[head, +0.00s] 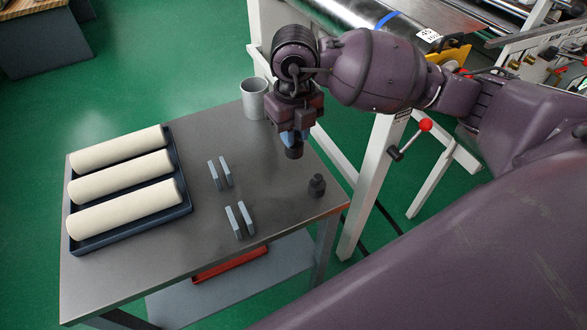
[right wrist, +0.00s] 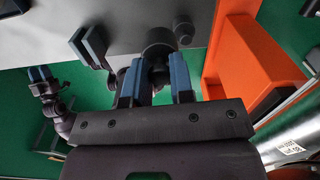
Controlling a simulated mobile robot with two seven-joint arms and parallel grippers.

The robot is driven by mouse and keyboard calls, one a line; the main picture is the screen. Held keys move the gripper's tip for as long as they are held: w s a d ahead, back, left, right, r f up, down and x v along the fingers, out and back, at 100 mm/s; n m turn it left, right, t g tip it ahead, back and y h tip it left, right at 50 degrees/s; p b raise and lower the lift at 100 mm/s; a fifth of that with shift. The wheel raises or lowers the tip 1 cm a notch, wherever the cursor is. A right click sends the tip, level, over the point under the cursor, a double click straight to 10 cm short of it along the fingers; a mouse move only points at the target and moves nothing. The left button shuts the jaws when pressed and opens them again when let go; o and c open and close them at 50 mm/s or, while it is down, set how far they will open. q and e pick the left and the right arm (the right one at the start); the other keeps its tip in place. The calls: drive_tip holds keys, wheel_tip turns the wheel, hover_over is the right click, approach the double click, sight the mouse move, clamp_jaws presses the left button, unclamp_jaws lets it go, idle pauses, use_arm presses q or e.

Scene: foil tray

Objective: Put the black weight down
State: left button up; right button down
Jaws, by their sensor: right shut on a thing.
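My right gripper (head: 292,138), pointing down over the right part of the grey table (head: 215,130), is shut on a black weight (head: 293,152). In the right wrist view this weight (right wrist: 158,48) shows just past the blue fingertips. I cannot tell for certain if its base touches the table. A second black weight (head: 317,187) with a knob stands upright on the table near the right edge, apart from the held one. At the left of the right wrist view, what looks like my left gripper (right wrist: 41,74) hangs beyond the table edge; its jaw gap is unclear.
Two pairs of upright grey-blue blocks (head: 220,174) (head: 240,220) stand left of the weights. A dark tray (head: 187,202) with three cream rolls fills the table's left side. A metal cup (head: 253,100) stands at the back edge. A machine frame (head: 372,185) is close on the right.

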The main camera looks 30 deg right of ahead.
wheel_tip(320, 180, down, 11)
drive_tip(key=shift+f+b, duration=0.1)
drive_tip(key=shift+b, duration=0.4)
drive_tip(key=shift+f, duration=0.15)
drive_tip(key=c, duration=1)
unclamp_jaws()
wheel_tip(320, 180, up, 12)
drive_tip(key=shift+r+p, duration=0.15)
drive_tip(key=shift+p, duration=0.35)
drive_tip(key=shift+a, duration=0.1)
